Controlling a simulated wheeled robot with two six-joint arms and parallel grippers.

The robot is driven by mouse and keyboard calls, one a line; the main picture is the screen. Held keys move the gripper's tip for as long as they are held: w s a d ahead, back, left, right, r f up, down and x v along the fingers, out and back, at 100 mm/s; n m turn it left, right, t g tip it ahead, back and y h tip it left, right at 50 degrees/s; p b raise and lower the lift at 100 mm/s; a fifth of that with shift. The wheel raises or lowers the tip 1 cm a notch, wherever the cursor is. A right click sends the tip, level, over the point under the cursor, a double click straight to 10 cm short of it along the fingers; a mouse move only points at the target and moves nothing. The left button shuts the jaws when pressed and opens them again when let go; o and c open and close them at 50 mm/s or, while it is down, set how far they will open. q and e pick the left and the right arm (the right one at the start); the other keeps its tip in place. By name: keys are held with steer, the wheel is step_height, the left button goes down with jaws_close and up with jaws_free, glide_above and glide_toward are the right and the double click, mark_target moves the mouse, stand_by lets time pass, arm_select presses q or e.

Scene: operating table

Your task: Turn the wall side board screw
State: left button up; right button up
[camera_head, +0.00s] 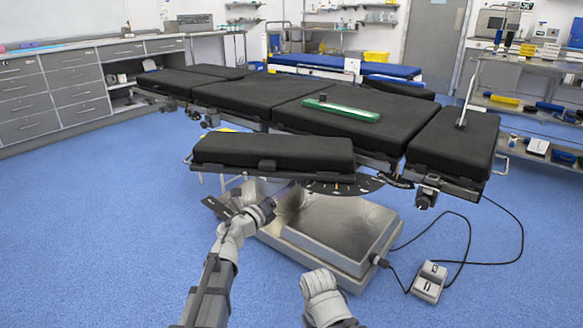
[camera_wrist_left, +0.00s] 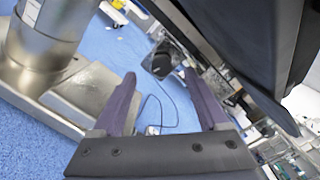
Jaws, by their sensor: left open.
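A black padded side board (camera_head: 270,150) stands out from the near side of the operating table (camera_head: 340,125). A dark curved plate (camera_head: 345,187) with orange marks sits under its right end. My left gripper (camera_head: 287,193) is open below this board, with its fingers pointing under it. In the left wrist view my two purple-grey fingers (camera_wrist_left: 160,85) are apart with nothing gripped between them. A dark rounded part (camera_wrist_left: 158,65) shows beyond the fingertips; I cannot tell if it is the screw.
The metal table base (camera_head: 335,230) stands below the board, close to my left gripper. A foot pedal (camera_head: 430,282) with black cables lies on the blue floor to the right. Floor at the left is clear.

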arm_select(q)
steer(key=a+r+n+t+y+p, duration=0.25)
steer(key=a+n+y, duration=0.5)
steer(key=n, duration=0.65)
steer(key=s+f+n+g+y+p, duration=0.4)
steer(key=s+f+n+g+y, duration=0.25)
steer(key=s+n, duration=0.2)
steer(key=s+d+f+n+g+h+p, duration=0.1)
steer(key=s+d+f+n+g, duration=0.2)
steer(key=s, duration=0.5)
steer(key=s+d+f+n+g+h+p, duration=0.1)
steer(key=s+d+f+g, duration=0.1)
steer(key=s+g, duration=0.5)
steer(key=s+d+f+n+g+h+p, duration=0.1)
steer(key=s+d+f+n+g+p, duration=0.15)
steer(key=s, duration=0.75)
step_height(320, 180, up, 37)
steer(key=p, duration=3.6)
steer(key=shift+w+a+r+t+p, duration=0.15)
steer(key=shift+w+a+t+p, duration=0.1)
steer(key=shift+t+p, duration=0.15)
